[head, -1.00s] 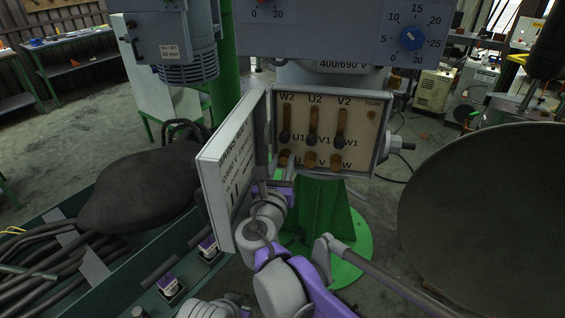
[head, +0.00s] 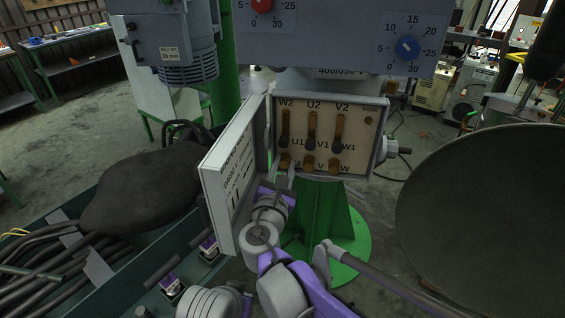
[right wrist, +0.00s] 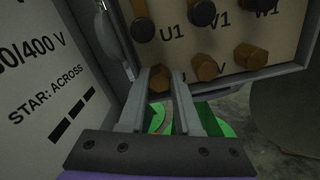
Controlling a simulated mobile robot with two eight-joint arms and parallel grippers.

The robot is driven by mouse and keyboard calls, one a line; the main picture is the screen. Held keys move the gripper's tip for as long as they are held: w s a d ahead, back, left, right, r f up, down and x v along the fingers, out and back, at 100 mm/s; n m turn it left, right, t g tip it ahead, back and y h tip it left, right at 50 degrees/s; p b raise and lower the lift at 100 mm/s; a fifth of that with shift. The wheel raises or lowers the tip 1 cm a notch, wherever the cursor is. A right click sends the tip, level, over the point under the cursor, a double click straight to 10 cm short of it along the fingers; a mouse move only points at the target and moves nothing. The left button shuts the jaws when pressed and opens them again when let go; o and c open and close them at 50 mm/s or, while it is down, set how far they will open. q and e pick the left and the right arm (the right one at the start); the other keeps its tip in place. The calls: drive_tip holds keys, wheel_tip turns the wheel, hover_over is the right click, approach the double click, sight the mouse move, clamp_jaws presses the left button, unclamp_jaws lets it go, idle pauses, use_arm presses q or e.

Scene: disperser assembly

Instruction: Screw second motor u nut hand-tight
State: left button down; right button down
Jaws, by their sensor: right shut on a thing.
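The open motor terminal box (head: 318,100) stands in the middle of the head view, with terminals marked W2, U2, V2 above and U1, V1, W1 below them. Brass nuts sit along its bottom row. The U nut (right wrist: 158,80) is the left one of that row in the right wrist view. My right gripper (right wrist: 162,73) is shut on it, one finger on each side, pointing into the box. In the head view my right gripper (head: 286,170) is small at the box's lower left, and its fingertips are hard to make out. My left gripper is out of view.
The box's open door (head: 228,180) stands close to the left of my right wrist. A green ribbed stand (head: 325,215) is below the box. A large dark round disc (head: 490,220) fills the right side. Cables (head: 50,260) lie at the lower left.

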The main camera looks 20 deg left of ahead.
drive_tip(key=m, duration=0.3)
drive_tip(key=shift+p, duration=0.3)
drive_tip(key=m, duration=0.5)
drive_tip(key=shift+d+f, duration=0.2)
drive_tip(key=shift+f, duration=0.05)
drive_tip(key=m, duration=0.5)
drive_tip(key=shift+f+m, duration=0.15)
drive_tip(key=shift+m, duration=0.25)
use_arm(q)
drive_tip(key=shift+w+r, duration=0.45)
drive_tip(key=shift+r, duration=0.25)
use_arm(e)
drive_tip(key=m, duration=0.5)
drive_tip(key=shift+f, duration=0.15)
drive_tip(key=c, duration=0.6)
unclamp_jaws()
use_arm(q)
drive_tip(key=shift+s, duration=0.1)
use_arm(e)
drive_tip(key=shift+s, duration=0.1)
